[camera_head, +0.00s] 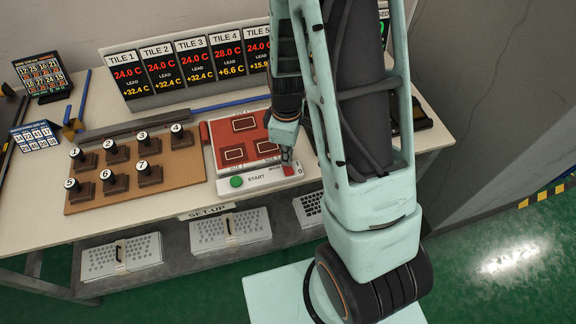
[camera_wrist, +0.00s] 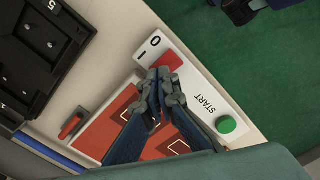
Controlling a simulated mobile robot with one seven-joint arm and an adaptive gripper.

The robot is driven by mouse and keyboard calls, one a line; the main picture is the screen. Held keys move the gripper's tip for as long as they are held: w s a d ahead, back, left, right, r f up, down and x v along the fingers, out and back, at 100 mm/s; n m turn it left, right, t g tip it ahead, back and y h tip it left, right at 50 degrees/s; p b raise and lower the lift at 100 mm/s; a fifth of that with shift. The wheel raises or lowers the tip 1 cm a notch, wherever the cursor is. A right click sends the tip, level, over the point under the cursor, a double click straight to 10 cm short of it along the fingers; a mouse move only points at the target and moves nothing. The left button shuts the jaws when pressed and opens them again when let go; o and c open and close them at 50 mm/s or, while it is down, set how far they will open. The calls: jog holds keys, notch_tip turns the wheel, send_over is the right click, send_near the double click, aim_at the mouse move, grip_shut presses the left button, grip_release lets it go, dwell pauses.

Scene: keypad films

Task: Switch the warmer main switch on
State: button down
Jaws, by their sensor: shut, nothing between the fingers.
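The warmer (camera_head: 208,150) is a red-topped panel with a white front strip on the table. The strip carries a green START button (camera_head: 236,181) and, at its right end, a red main switch (camera_head: 288,171) marked I and 0. In the wrist view, the red switch (camera_wrist: 167,58) shows just beyond my fingertips and is partly covered by them. My gripper (camera_head: 287,155) is shut and empty, pointing down at the switch. In the wrist view, the gripper (camera_wrist: 160,82) hides part of the warmer's top. I cannot tell whether the fingertips touch the switch, or which way it is set.
A brown board (camera_head: 192,164) with several numbered dark blocks lies left of the warmer. A row of tile displays (camera_head: 160,70) stands behind. A blue bar (camera_head: 230,104) lies behind the warmer. A black tray (camera_wrist: 45,45) lies beyond the switch end. White perforated boxes (camera_head: 124,257) sit on the lower shelf.

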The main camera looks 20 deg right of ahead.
jog(key=shift+r+p, duration=1.75)
jog(key=shift+r, duration=1.2)
